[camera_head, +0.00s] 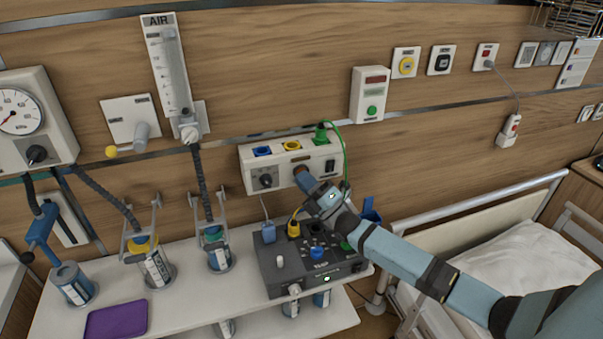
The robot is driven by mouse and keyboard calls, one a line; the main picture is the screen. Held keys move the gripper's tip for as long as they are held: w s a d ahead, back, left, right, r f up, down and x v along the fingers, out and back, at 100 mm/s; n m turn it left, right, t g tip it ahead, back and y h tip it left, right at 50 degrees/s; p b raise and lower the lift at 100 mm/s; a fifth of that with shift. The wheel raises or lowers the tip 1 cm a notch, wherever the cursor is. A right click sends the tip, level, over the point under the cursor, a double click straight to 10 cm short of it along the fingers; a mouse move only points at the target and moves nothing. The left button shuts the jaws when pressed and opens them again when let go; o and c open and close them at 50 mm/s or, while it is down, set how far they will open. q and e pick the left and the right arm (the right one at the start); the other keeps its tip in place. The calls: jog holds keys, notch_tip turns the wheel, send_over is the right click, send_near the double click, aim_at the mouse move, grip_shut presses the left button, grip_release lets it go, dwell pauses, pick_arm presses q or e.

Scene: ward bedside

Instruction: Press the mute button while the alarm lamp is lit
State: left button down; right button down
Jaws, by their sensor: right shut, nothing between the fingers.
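A white wall box (370,95) carries a dark red window (376,79) at its top and a round green button (372,110) below. The window looks dark, not brightly lit. Which part is the alarm lamp and which the mute button I cannot read from labels. My right gripper (305,180) is shut and empty. Its tip is at the lower front of a white socket panel (290,160), left of and below the wall box; whether it touches the panel I cannot tell. My left gripper is not in view.
A dark device (310,262) with knobs, coloured plugs and a small green light stands on the white shelf (215,300) below my gripper. A green cable (344,150) loops beside the panel. Bottles and a purple pad (117,319) are left; a bed (520,255) is right.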

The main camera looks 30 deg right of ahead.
dwell(0.3)
jog(key=shift+s+a+p, duration=0.15)
jog(key=shift+s+p, duration=0.3)
jog(key=shift+s, duration=0.25)
jog(key=s+p, duration=0.1)
jog(key=s, duration=0.1)
jog(key=s+a+p, duration=0.1)
jog(key=s, duration=0.2)
jog(key=shift+a+p, duration=0.1)
jog(key=shift+p, duration=0.25)
dwell(0.5)
